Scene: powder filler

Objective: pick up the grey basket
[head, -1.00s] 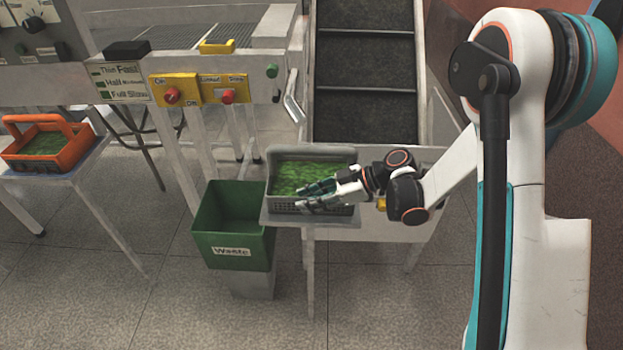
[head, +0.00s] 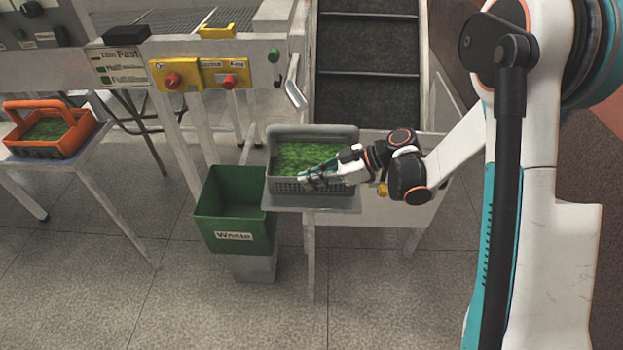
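The grey basket (head: 313,133), filled with chopped green material (head: 300,155), is at the small metal table (head: 290,203) in the middle of the head view. It looks level, and I cannot tell surely whether its underside touches the table. My gripper (head: 312,180) comes in from the right, at the basket's front wall. Its fingers are close together there and appear closed on the front rim. They hide part of that rim and wall.
A green waste bin (head: 236,215) stands just left of the table. An orange basket (head: 45,148) with green contents sits on another table at far left. A conveyor (head: 367,90) rises behind the grey basket. A control panel (head: 200,77) is at upper left.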

